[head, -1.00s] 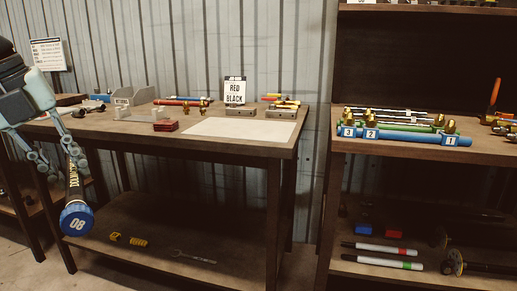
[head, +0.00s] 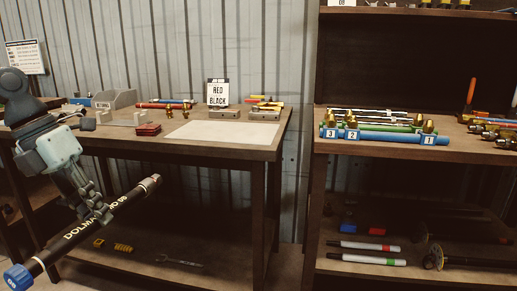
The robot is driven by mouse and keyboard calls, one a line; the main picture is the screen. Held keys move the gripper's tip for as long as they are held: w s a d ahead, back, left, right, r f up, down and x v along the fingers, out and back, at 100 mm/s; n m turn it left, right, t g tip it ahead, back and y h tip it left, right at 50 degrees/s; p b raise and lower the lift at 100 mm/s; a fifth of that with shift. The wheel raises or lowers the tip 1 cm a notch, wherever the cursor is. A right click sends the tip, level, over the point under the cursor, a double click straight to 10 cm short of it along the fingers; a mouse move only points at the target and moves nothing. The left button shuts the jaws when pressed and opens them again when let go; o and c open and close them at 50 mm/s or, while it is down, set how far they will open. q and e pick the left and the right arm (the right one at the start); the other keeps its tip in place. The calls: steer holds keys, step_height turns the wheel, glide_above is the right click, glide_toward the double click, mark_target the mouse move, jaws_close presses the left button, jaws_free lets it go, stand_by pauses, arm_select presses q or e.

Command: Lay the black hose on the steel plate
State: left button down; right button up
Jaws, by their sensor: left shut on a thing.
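The black hose (head: 124,200) is a straight black tube with pale lettering. It has a blue cap (head: 18,277) at its lower left end and a metal fitting at its upper right end. My left gripper (head: 88,208) is shut on it near the middle and holds it tilted in the air, in front of the workbench and below its top. The steel plate (head: 224,134) is a flat pale sheet on the right part of the bench top, with nothing on it. My right gripper is out of view.
The bench top (head: 252,152) has a sign reading RED BLACK (head: 218,93) behind the plate and a dark red block (head: 148,129) left of it. A grey bin and coloured hoses stand farther back.

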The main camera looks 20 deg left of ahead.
arm_select(q)
steer(key=w+d+f+n+g+y, duration=0.1)
steer(key=w+d+f+n+y, duration=0.1)
steer(key=d+n, duration=0.6)
steer(key=w+d+f+n+g+y+p, duration=0.1)
steer(key=w+d+f+n, duration=0.3)
steer(key=n, duration=1.1)
steer(key=w+d+f+n+g+y+p, duration=0.1)
steer(key=w+d+f+n+y, duration=0.2)
steer(key=d+f+n, duration=0.4)
steer(key=d+n, duration=0.4)
steer(key=shift+d+n+y, duration=0.3)
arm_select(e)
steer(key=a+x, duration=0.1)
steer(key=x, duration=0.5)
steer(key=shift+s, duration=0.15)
arm_select(q)
steer(key=shift+g, duration=0.3)
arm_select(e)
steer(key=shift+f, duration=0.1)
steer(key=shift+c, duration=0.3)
